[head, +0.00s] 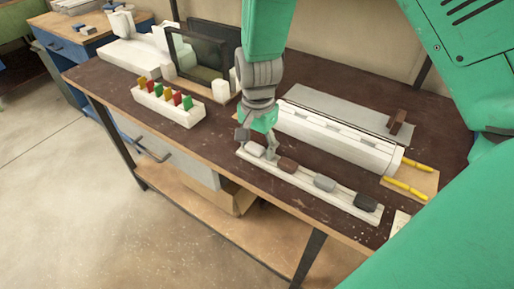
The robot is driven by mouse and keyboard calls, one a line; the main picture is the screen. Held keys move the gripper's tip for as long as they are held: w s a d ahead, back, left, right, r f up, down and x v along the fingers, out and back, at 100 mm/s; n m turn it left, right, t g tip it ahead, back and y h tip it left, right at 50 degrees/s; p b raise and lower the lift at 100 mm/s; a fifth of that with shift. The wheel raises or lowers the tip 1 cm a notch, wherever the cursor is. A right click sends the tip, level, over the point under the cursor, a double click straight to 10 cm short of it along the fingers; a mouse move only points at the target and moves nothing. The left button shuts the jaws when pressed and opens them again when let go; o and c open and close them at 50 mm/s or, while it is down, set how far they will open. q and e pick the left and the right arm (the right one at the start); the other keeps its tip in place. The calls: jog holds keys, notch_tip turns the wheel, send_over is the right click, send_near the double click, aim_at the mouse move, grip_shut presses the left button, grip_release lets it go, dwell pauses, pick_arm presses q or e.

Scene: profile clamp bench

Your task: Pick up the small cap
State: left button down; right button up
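A long white rail (305,186) lies near the front edge of the bench and bears several small blocks or caps. From left to right they are a white one (255,150), a brown one (287,165), a grey one (325,183) and a dark one (366,202). I cannot tell which of them is meant by the small cap. My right gripper (257,147) points down over the left end of the rail. Its fingers are apart, on either side of the white cap, which seems not to be gripped. My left gripper is not in view.
A white profile (335,140) lies behind the rail, with yellow-handled tools (405,188) at its right end. A white holder with coloured pieces (168,104) stands to the left, before a dark framed panel (200,55). The dark bench top (215,132) is clear between holder and rail.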

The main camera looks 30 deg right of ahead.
jog(key=shift+a, duration=0.3)
jog(key=c, duration=0.3)
jog(key=shift+w+a, duration=0.1)
jog(key=shift+a, duration=0.25)
jog(key=shift+c, duration=0.2)
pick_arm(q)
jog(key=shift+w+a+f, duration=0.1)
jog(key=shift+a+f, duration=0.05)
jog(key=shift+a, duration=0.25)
pick_arm(e)
jog(key=shift+d, duration=0.1)
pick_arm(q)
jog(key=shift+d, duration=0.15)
pick_arm(e)
jog(key=shift+d, duration=0.15)
